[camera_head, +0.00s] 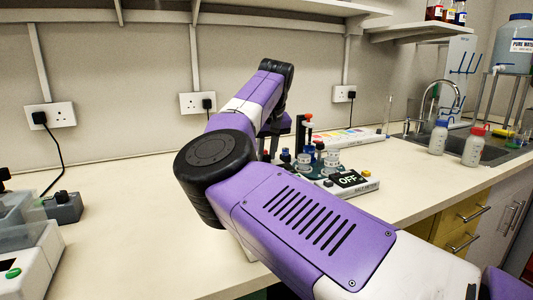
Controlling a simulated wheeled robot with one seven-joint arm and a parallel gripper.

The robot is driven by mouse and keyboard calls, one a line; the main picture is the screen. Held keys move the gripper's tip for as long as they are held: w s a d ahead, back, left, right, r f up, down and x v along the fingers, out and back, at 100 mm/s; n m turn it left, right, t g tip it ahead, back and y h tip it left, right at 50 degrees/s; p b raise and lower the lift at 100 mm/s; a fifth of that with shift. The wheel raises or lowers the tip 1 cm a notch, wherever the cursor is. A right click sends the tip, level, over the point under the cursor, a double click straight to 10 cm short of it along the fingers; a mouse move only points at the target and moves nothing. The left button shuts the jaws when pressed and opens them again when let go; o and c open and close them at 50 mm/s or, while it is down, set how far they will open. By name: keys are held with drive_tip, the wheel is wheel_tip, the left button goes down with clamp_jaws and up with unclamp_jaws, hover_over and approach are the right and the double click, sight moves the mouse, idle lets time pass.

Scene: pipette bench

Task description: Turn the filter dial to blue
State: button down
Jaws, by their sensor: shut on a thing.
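My arm reaches across the bench, and my gripper (273,143) shows only as a dark part pointing down beyond my arm's black joint. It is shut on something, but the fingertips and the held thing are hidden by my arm. I cannot make out a filter dial or its colour marks. Right of my gripper stands a white meter (357,188) with a black display reading "OFF" and a yellow button. A dark green stand (312,172) with several small jars and knobs is next to it.
A white strip with coloured patches (345,138) lies behind the stand. Bottles with blue (438,137) and red (473,148) caps stand near the sink at right. Grey equipment (30,250) sits at the left edge.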

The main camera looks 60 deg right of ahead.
drive_tip(key=shift+r+m+p, duration=0.15)
drive_tip(key=shift+m+p, duration=0.15)
drive_tip(key=shift+p, duration=0.5)
drive_tip(key=shift+r+m+g+p, duration=0.15)
drive_tip(key=shift+m+g+p, duration=0.2)
drive_tip(key=shift+p, duration=0.8)
drive_tip(key=m+p, duration=0.2)
drive_tip(key=p, duration=0.2)
drive_tip(key=shift+g+h+p, duration=0.25)
drive_tip(key=shift+h+p, duration=0.05)
drive_tip(key=shift+p, duration=0.05)
drive_tip(key=m+g+p, duration=0.1)
drive_tip(key=m+p, duration=0.1)
drive_tip(key=p, duration=0.3)
drive_tip(key=shift+m+h, duration=0.3)
drive_tip(key=shift+m, duration=0.05)
drive_tip(key=shift+w+f+m+g+p, duration=0.1)
drive_tip(key=shift+f+m+g+p, duration=0.1)
drive_tip(key=shift+m+p, duration=0.35)
drive_tip(key=shift+w+f+m+g+p, duration=0.1)
drive_tip(key=shift+m+g+p, duration=0.1)
drive_tip(key=shift+m+p, duration=0.35)
drive_tip(key=c, duration=1.2)
unclamp_jaws()
drive_tip(key=shift+a, duration=0.1)
